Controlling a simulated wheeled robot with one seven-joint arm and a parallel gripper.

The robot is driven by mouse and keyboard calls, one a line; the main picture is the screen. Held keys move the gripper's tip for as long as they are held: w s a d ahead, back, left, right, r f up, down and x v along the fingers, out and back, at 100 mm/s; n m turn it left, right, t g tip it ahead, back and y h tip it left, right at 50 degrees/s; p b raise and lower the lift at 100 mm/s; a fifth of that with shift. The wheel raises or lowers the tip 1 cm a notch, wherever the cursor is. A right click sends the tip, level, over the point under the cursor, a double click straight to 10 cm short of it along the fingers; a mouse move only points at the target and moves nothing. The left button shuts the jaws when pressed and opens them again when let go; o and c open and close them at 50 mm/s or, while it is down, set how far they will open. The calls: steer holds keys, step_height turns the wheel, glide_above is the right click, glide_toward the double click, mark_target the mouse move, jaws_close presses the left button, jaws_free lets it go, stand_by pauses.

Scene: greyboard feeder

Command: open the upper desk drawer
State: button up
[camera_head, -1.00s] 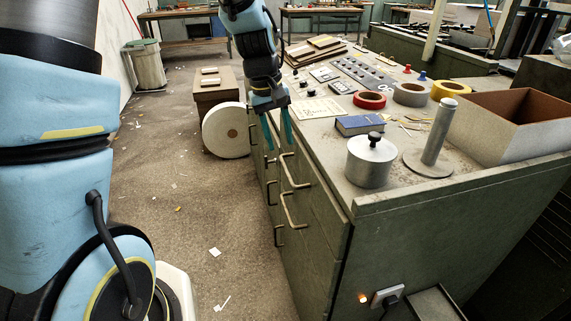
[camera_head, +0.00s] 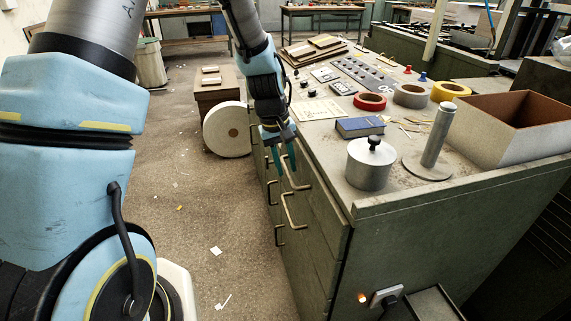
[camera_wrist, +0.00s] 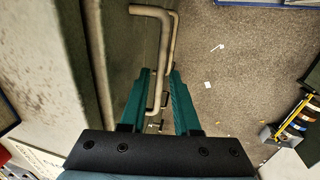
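The grey-green desk (camera_head: 330,250) has several drawers on its left face, with bent metal bar handles. My gripper (camera_head: 281,172) is at the upper handle (camera_head: 297,184), fingers pointing down. In the wrist view, my gripper (camera_wrist: 159,76) is open, with its two teal fingers apart. The nearest handle (camera_wrist: 163,50) runs between the fingers; whether either finger touches it I cannot tell. A second handle (camera_wrist: 174,35) shows just behind it. The drawer fronts appear flush with the desk. In the head view, my fingers partly hide the upper handle.
A lower handle (camera_head: 290,212) sits below. On the desk top are a blue book (camera_head: 360,127), a metal pot (camera_head: 368,168), tape rolls (camera_head: 410,95) and an open box (camera_head: 510,135). A white roll (camera_head: 226,130) stands on the floor beyond. The floor left of the desk is mostly clear.

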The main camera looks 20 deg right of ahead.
jaws_close()
stand_by(1.1)
